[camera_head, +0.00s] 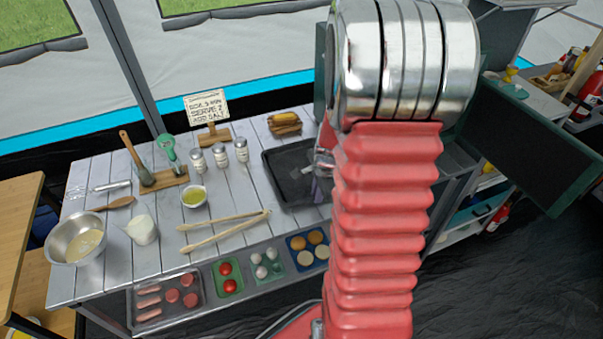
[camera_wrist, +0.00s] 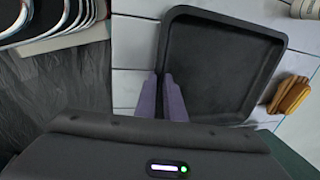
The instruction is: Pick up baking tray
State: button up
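The baking tray (camera_head: 288,172) is dark, rectangular and shallow. It lies flat on the right part of the white plank table, and my arm hides its right side in the head view. In the wrist view the tray (camera_wrist: 225,62) fills the upper right. My gripper (camera_wrist: 162,76) shows there as two purple fingers, close together at the tray's left rim, with the rim running between them. It appears shut on that rim. In the head view only a bit of my gripper (camera_head: 321,184) shows at the tray's right side, beside my arm.
Yellow hot-dog-like food (camera_head: 285,123) sits close behind the tray, and it also shows in the wrist view (camera_wrist: 290,95). Shakers (camera_head: 241,150), wooden tongs (camera_head: 224,230) and a metal bowl (camera_head: 66,240) stand to the left. Food trays (camera_head: 230,291) sit along the front shelf.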

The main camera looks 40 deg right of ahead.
grip_shut()
dwell(1.0)
jog(key=shift+r, duration=0.15)
jog(key=w+v, duration=0.2)
jog(key=v, duration=0.7)
jog(key=shift+d+r, duration=0.3)
jog(key=shift+r, duration=0.25)
dwell(0.4)
